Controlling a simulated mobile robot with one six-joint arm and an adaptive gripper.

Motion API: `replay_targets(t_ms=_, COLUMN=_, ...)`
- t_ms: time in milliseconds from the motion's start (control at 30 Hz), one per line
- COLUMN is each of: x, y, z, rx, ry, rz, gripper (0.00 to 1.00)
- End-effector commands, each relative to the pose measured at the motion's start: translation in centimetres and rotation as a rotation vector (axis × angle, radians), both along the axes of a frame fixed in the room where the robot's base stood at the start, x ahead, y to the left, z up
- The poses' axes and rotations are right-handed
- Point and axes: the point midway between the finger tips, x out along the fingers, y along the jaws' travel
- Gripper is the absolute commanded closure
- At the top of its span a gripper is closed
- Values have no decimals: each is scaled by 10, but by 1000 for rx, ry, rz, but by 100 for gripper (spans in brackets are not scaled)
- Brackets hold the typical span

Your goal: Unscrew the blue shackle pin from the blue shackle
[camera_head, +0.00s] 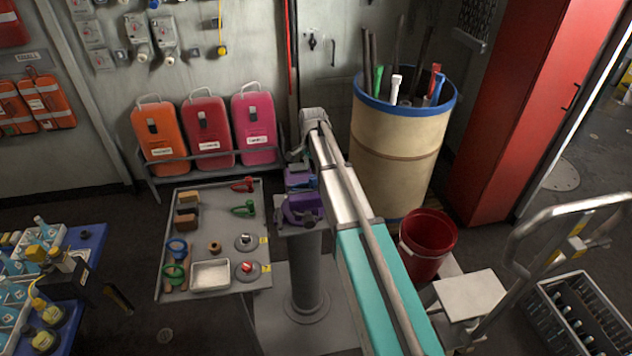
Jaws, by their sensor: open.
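A purple vise (303,209) sits on top of a grey pedestal (306,262) in the middle of the view. A small blue part (304,184) shows at the vise's upper side, partly covered by my arm; it looks like the blue shackle. Its pin cannot be made out. My arm reaches away over the right side of the vise and bends down at its far end. My gripper (296,160) is small and partly hidden there, open, just beyond the blue part. I cannot tell whether it touches it.
Left of the pedestal, a grey tray table (222,302) holds red and green shackles, a metal pan and several small parts. A tan barrel (390,150) of rods and a red bucket (428,232) stand right. A blue table (88,241) is at the far left.

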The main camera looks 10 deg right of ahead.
Motion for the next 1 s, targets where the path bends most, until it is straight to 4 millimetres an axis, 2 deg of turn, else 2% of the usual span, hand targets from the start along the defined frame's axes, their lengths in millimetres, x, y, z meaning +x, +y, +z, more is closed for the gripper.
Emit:
replay_targets(t_ms=800, x=0, y=0, z=0, rx=0, ry=0, rz=636, gripper=37)
replay_targets(t_ms=1000, x=0, y=0, z=0, rx=0, ry=0, rz=698, gripper=37)
